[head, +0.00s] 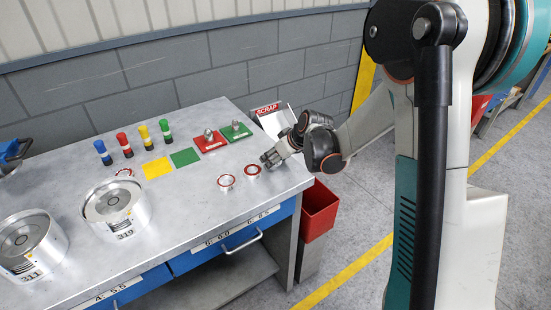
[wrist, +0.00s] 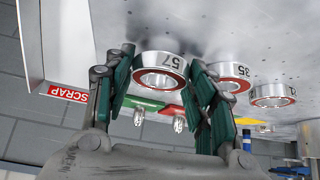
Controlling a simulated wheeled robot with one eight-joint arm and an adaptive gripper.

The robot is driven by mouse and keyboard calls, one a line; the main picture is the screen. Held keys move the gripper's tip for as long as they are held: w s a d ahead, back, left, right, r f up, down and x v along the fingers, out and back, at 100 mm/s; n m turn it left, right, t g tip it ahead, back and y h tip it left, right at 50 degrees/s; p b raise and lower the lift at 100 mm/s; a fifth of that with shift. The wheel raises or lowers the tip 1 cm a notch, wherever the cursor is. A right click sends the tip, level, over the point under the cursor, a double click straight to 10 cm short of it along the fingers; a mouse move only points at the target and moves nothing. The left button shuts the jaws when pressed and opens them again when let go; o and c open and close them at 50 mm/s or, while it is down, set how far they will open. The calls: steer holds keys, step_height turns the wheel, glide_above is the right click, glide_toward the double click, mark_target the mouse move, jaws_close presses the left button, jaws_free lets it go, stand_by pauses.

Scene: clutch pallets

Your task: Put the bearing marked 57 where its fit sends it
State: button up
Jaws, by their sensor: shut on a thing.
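The bearing marked 57 (wrist: 160,72) is a silver ring with a red inner band, held between the green-padded fingers of my gripper (wrist: 158,85) in the wrist view. In the head view my gripper (head: 268,160) is low over the right end of the bench, and it hides that bearing. I cannot tell whether the bearing touches the bench. A bearing marked 35 (wrist: 233,76) is just beside the fingers. A red plate (head: 211,142) and a green plate (head: 236,132), each with a metal fitting, are behind the gripper. A SCRAP tray (head: 275,119) is at the back right corner.
Two bearings (head: 252,170) (head: 226,182) lie left of my gripper. Yellow (head: 157,168) and green (head: 185,157) squares lie further left, before several coloured posts (head: 144,133). Drums 319 (head: 117,208) and 311 (head: 30,243) stand at left. A red bin (head: 319,210) is beside the bench.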

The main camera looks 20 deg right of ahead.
steer(key=shift+f, duration=0.1)
steer(key=shift+f, duration=0.1)
steer(key=shift+s+f+b, duration=0.35)
steer(key=shift+b, duration=0.3)
steer(key=o, duration=1)
steer(key=shift+c, duration=0.2)
steer(key=shift+o, duration=0.5)
steer(key=shift+w+f, duration=0.2)
steer(key=shift+r, duration=0.1)
steer(key=shift+r+p, duration=0.45)
steer(key=shift+p, duration=0.1)
steer(key=p+v, duration=0.4)
steer(key=v, duration=0.8)
steer(key=shift+r, duration=0.25)
